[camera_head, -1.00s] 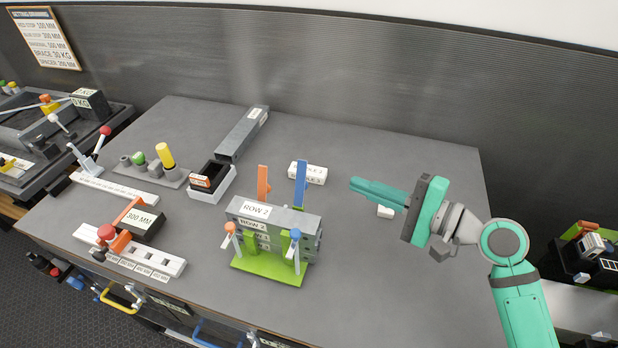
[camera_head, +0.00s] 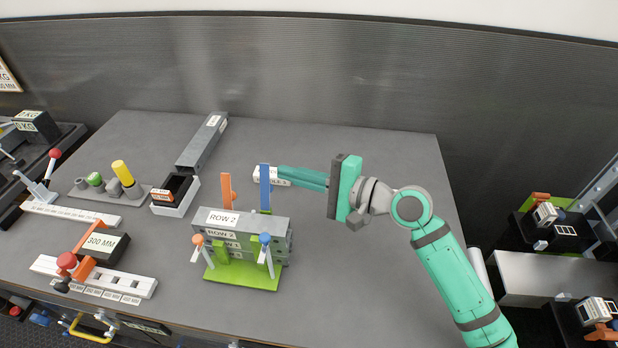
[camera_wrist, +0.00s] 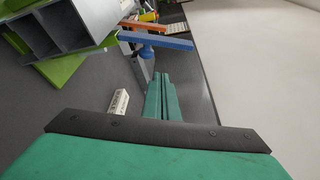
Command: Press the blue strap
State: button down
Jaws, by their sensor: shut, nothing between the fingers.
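The blue strap (camera_head: 265,187) stands upright at the back right of a grey block fixture (camera_head: 242,228) on a green base (camera_head: 240,275). An orange strap (camera_head: 227,190) stands to its left. My gripper (camera_head: 280,174) is shut and empty, its fingers pointing left with the tips close to the right side of the blue strap. I cannot tell whether they touch in the head view. In the wrist view the blue strap (camera_wrist: 158,41) lies beyond my gripper's fingertips (camera_wrist: 161,76), with a gap showing between them.
Blue-knobbed (camera_head: 265,239) and orange-knobbed (camera_head: 198,240) levers stand at the fixture's front. A grey beam (camera_head: 203,143) and a black-and-white bin (camera_head: 176,193) are farther left. The table's right side is mostly clear.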

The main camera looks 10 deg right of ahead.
aim_at(266, 185)
jog(key=shift+s+a+r, duration=0.3)
jog(key=shift+s+a, duration=0.25)
jog(key=shift+s, duration=0.15)
jog(key=shift+s+a+r, duration=0.3)
jog(key=shift+s+a, duration=0.25)
jog(key=shift+s, duration=0.15)
jog(key=shift+a, duration=0.15)
